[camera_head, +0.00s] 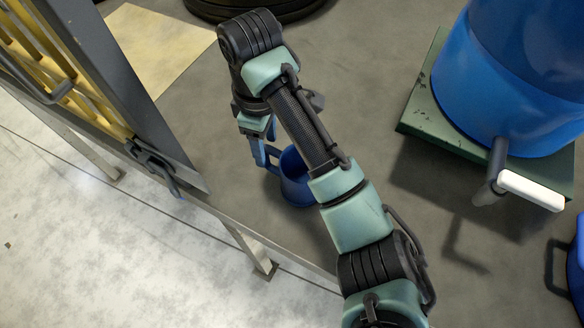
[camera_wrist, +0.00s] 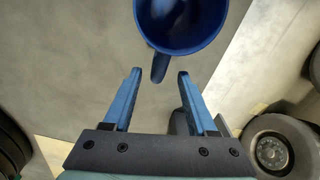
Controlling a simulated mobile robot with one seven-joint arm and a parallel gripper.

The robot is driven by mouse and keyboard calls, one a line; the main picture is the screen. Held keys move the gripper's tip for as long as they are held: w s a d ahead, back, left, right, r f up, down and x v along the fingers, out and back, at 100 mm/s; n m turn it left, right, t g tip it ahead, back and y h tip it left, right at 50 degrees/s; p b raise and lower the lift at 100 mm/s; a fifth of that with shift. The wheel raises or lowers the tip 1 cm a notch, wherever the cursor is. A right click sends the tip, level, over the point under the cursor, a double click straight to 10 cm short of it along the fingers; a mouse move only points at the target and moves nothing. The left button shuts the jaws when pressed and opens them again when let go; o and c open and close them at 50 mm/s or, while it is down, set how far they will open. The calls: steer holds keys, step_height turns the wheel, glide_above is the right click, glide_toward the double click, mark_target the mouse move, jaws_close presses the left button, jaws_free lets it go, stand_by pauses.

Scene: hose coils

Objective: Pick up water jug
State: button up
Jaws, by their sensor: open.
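The water jug is a blue, open-topped vessel with a side handle. In the head view the jug (camera_head: 296,181) stands on the grey floor, partly hidden behind my arm. In the wrist view the jug (camera_wrist: 182,22) is at the top, cut off by the frame edge, and its handle (camera_wrist: 160,68) points down toward my fingers. My gripper (camera_wrist: 158,76) is open and empty. The handle's end shows between the two blue fingertips or just beyond them; I cannot tell whether they touch. In the head view my gripper (camera_head: 265,160) is at the jug's left, by the handle.
A large blue barrel (camera_head: 500,90) stands on a green platform (camera_head: 420,110) at the right, with a white-handled lever (camera_head: 530,190). A metal-framed yellow rack (camera_head: 120,90) is close on the left. Another blue object (camera_head: 576,265) shows at the right edge. A wheel (camera_wrist: 270,145) is at lower right.

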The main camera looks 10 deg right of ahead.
mark_target(290, 171)
steer(key=f, duration=0.3)
steer(key=shift+w+f+b, duration=0.3)
steer(key=shift+f, duration=0.05)
steer(key=shift+s+a+f+p, duration=0.15)
steer(key=shift+f+p, duration=0.25)
steer(key=shift+p, duration=0.2)
step_height(290, 171, down, 4)
steer(key=shift+f+p, duration=0.15)
steer(key=shift+p, duration=0.5)
jaws_close()
